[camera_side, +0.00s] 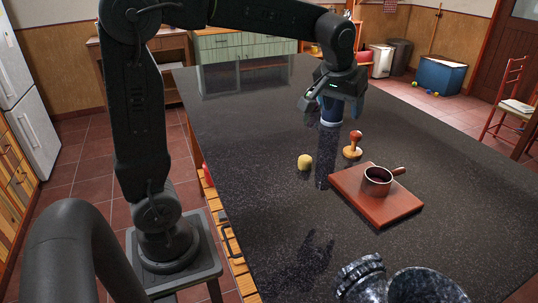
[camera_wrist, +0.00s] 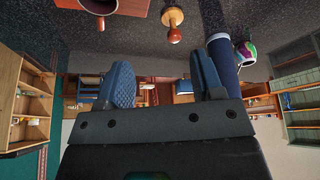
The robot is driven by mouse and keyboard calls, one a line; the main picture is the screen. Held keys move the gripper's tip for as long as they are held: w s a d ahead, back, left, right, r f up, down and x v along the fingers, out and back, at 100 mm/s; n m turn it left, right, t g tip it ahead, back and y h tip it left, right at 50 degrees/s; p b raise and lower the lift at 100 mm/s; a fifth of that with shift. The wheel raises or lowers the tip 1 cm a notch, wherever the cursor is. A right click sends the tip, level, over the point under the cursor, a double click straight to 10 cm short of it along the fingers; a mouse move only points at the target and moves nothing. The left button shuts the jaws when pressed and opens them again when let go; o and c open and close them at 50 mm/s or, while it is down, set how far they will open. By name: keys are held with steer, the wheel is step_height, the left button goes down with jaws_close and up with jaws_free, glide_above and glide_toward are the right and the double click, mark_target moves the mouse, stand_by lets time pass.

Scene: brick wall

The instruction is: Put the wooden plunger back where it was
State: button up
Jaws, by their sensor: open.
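The wooden plunger (camera_side: 352,147) stands upright on the dark speckled tabletop, with a reddish-brown knob and a paler round base. It also shows near the top of the wrist view (camera_wrist: 173,24). My gripper (camera_side: 341,106) hangs above the table, behind and slightly left of the plunger in the side view. In the wrist view its two blue fingers (camera_wrist: 162,75) are wide apart with nothing held between them. The plunger is apart from both fingers.
A dark blue cylinder with a white band (camera_wrist: 224,65) stands close beside one finger. A reddish-brown board (camera_side: 402,207) carries a dark, handled pot (camera_side: 377,181). A yellow ball (camera_side: 305,162) lies left of the plunger. A dark stone vessel (camera_side: 425,287) stands at the near edge.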

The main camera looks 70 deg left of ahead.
steer(key=s+d+f+m+h, duration=0.1)
steer(key=s+d+f+m, duration=0.1)
steer(key=s, duration=0.8)
steer(key=s+d+f+m+t+h, duration=0.1)
steer(key=s+d+m, duration=0.2)
steer(key=s, duration=0.8)
steer(key=shift+s+d+f+m, duration=0.2)
steer(key=shift+d+f+m, duration=0.15)
steer(key=shift+d, duration=0.8)
